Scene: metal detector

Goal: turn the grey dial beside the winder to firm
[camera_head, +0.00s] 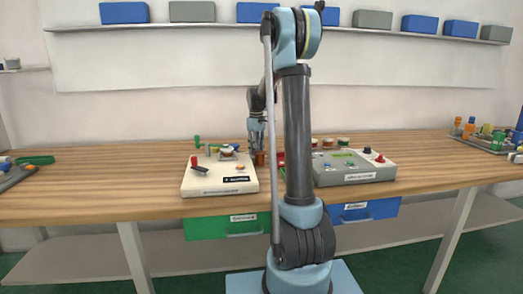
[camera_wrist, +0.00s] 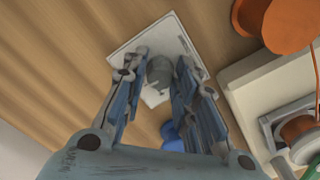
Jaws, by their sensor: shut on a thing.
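In the wrist view a grey dial (camera_wrist: 159,73) stands on a white plate with dark markings (camera_wrist: 128,52) on the wooden table. My gripper (camera_wrist: 162,61) has one finger on each side of the dial and is shut on it. The markings are too small to read, so the dial's setting cannot be told. What appears to be the winder, a grey frame with a copper coil (camera_wrist: 297,128), is at the right edge. In the head view my gripper (camera_head: 255,144) is low over the table, partly behind my arm; the dial cannot be made out there.
An orange spool (camera_wrist: 280,22) lies close to the right of the plate. A blue object (camera_wrist: 172,134) shows below the dial. In the head view a cream box (camera_head: 208,186) and a grey box (camera_head: 352,177) stand on either side of my arm. The table's left part is mostly clear.

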